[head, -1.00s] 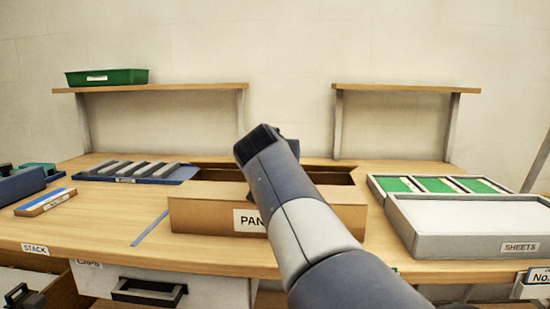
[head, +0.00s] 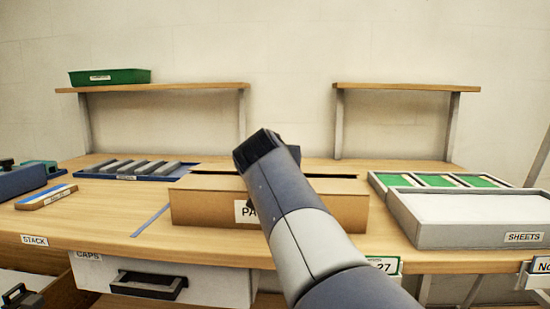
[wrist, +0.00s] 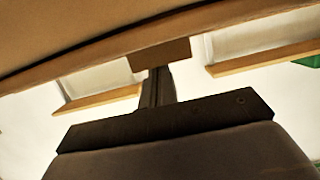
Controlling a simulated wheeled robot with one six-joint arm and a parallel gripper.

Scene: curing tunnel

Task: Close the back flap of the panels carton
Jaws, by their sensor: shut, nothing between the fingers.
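The panels carton (head: 335,209) stands on the bench in the middle of the head view, its label partly hidden by my arm. Brown board covers most of its top, and only a thin dark gap shows along the back. The back flap (head: 212,168) seems to be the pale strip behind that gap, lying low; my arm hides its middle. My gripper is hidden behind my arm in the head view. In the wrist view my gripper (wrist: 157,75) is shut, its fingers ending at a small brown piece. I cannot tell whether they touch it.
A grey SHEETS box (head: 468,218) and green panels (head: 427,180) lie right of the carton. A blue tray (head: 140,171) with grey bars is at the left. Two shelves (head: 405,87) stand behind, the left one holding a green bin (head: 110,77). A CAPS drawer (head: 215,282) is below.

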